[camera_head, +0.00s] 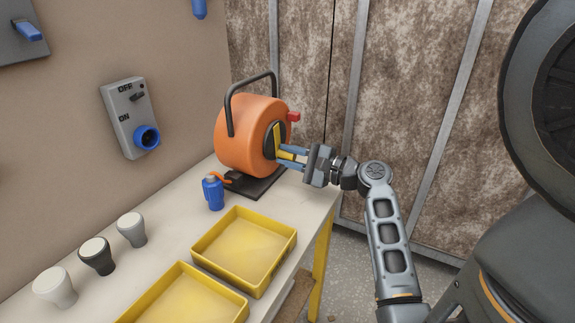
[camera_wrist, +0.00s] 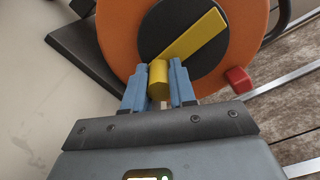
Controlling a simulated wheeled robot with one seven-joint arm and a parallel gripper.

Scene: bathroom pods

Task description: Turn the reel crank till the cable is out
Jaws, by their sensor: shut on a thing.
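The orange cable reel (camera_head: 242,135) stands on a dark base at the far end of the bench, with a black carry handle over it. Its yellow crank (camera_head: 277,138) sits on the black hub. In the wrist view the crank arm (camera_wrist: 196,40) slants from upper right down to a yellow knob (camera_wrist: 158,78). My gripper (camera_head: 284,157) is shut on this knob; its blue fingers (camera_wrist: 160,90) stand on either side of it. A short orange cable end with a blue plug (camera_head: 213,192) stands on the bench beside the reel.
Two yellow trays (camera_head: 262,288) lie along the bench. Several knob-shaped pieces (camera_head: 97,256) stand at left. A grey switch box (camera_head: 128,118) with a blue socket is on the wall. A red block (camera_head: 293,116) juts from the reel. Floor is free right of the bench.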

